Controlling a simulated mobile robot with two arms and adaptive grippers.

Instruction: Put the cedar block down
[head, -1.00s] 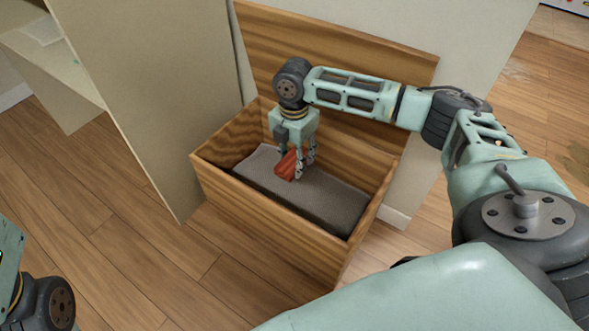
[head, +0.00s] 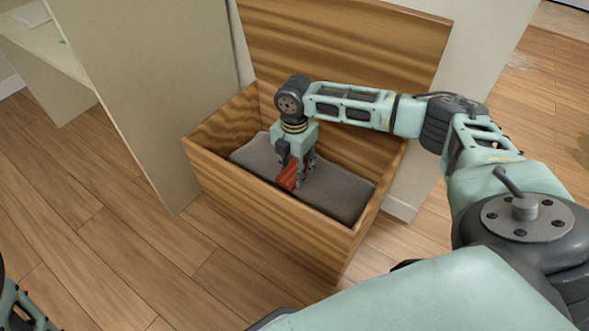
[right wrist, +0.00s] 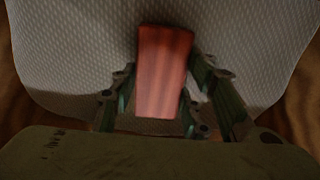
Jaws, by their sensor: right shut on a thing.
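The cedar block (head: 288,177) is a small reddish wooden block. My right gripper (head: 299,182) points down inside the wooden chest and is shut on the block. In the right wrist view the block (right wrist: 163,72) sits between the fingers (right wrist: 160,110), over a grey textured towel (right wrist: 85,50). The grey towel (head: 345,193) lies in the chest (head: 270,213). The block is at or just above the towel; I cannot tell if it touches. Of my left arm only a part shows at the lower left; its gripper is not clearly visible.
The chest's lid (head: 345,60) stands open at the back. A pale shelf panel (head: 150,90) rises to the left of the chest. The wooden floor (head: 120,250) in front of the chest is clear.

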